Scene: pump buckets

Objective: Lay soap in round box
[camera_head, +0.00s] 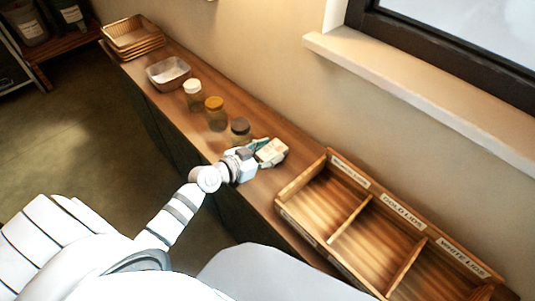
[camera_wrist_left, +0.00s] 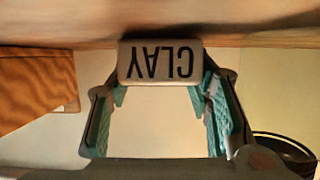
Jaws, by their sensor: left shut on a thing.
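A pale cream bar of soap (camera_head: 272,151) is between the fingers of my left gripper (camera_head: 257,148), over the wooden counter. In the left wrist view the soap (camera_wrist_left: 160,62) shows dark letters reading CLAY, upside down. The teal-padded fingers of my left gripper (camera_wrist_left: 160,84) are shut on it from both sides. I cannot tell whether the soap touches the counter. I see no clearly round box; a small grey tin-like box (camera_head: 168,73) with rounded corners stands farther back on the counter. My right gripper is not in view.
Jars with a white lid (camera_head: 193,88), a gold lid (camera_head: 214,103) and a dark lid (camera_head: 240,125) stand between the soap and the grey box. A divided wooden crate (camera_head: 335,239) with lid labels is at right. Stacked baskets (camera_head: 132,34) are at the far end.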

